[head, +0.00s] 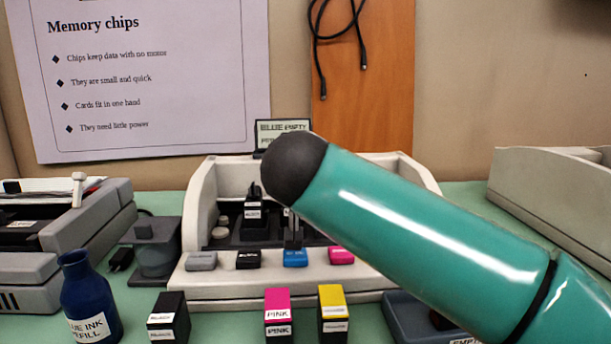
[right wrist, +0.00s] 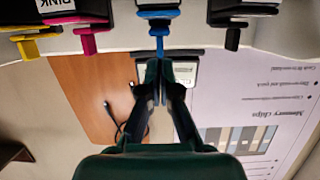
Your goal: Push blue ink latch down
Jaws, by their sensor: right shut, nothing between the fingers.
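The blue latch (right wrist: 158,28) shows at the top middle of the right wrist view, where the scene is upside down; it juts from a dark cartridge with a white label. My right gripper (right wrist: 158,70) is shut and empty, its fingertips close to the end of the blue latch; I cannot tell whether they touch. In the head view my teal right arm crosses in front of the printer (head: 205,190) and hides the blue latch and most of the gripper. A blue button (head: 295,258) is on the printer's front ledge. My left gripper is not in view.
Beside the blue latch are pink (right wrist: 88,38), yellow (right wrist: 35,47) and black (right wrist: 232,38) latches. A small display (head: 283,128) reads "BLUE EMPTY". A blue ink refill bottle (head: 88,300) and black (head: 168,318), pink (head: 278,315) and yellow (head: 333,315) cartridges stand in front.

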